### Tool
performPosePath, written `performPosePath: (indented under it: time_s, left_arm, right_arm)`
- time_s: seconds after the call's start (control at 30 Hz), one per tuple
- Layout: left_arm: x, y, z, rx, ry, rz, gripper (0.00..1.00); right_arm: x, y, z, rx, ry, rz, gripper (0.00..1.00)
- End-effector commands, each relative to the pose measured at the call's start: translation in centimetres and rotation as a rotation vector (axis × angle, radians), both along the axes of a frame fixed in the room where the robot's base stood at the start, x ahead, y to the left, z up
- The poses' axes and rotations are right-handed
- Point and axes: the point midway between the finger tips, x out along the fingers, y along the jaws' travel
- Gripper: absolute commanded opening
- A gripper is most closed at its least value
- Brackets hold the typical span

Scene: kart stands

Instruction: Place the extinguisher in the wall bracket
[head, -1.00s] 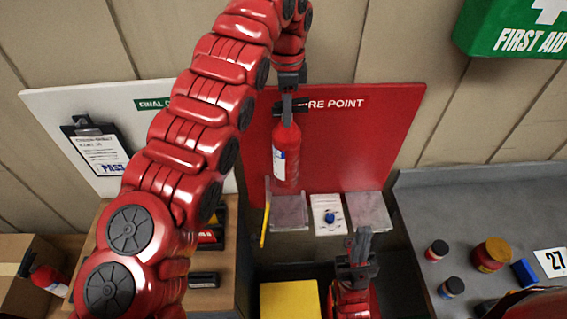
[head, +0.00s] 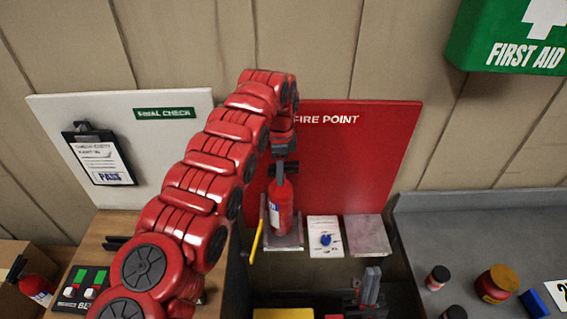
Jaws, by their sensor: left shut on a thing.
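My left gripper (head: 281,168) is shut on the top of a red fire extinguisher (head: 281,208), which has a white and blue label. It hangs upright in front of the red FIRE POINT board (head: 345,150). Its lower end overlaps the left grey bracket plate (head: 292,242) in the head view; I cannot tell if it touches. A yellow strap or lever (head: 256,236) slants down at the plate's left edge. My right gripper (head: 370,284) is low, below the board, with nothing visible in it; its fingers look close together, and their opening is unclear.
A white card with a blue knob (head: 325,239) and another grey plate (head: 365,235) lie to the right. A second extinguisher (head: 38,289) is at lower left. A grey bench (head: 440,225) with jars stands right. A clipboard (head: 98,155) hangs left.

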Motion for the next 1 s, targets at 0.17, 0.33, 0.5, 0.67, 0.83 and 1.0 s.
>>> performPosePath:
  time_s: [0.17,0.33,0.5,0.67,0.83,1.0]
  left_arm:
    - [0.3,0.5,-1.4,0.0,-0.002,0.0,0.0]
    - [0.3,0.5,-1.3,-0.001,-0.004,0.0,0.0]
    - [0.3,0.5,-1.5,0.0,-0.003,0.0,0.5]
    - [0.3,0.5,-1.6,0.0,-0.002,0.0,0.69]
    - [0.3,0.5,-1.6,0.0,-0.001,0.0,0.69]
    - [0.2,0.3,-0.9,-0.001,-0.003,0.0,0.69]
  right_arm:
    - [0.0,0.0,0.2,0.0,0.0,0.0,0.0]
    - [0.0,0.0,0.2,0.0,0.0,0.0,0.0]
    - [0.0,0.0,0.1,0.0,0.0,0.0,0.0]
    - [0.0,0.0,0.1,0.0,0.0,0.0,0.0]
    - [0.0,0.0,0.1,0.0,0.0,0.0,0.0]
    - [0.0,0.0,0.1,0.0,0.0,0.0,0.0]
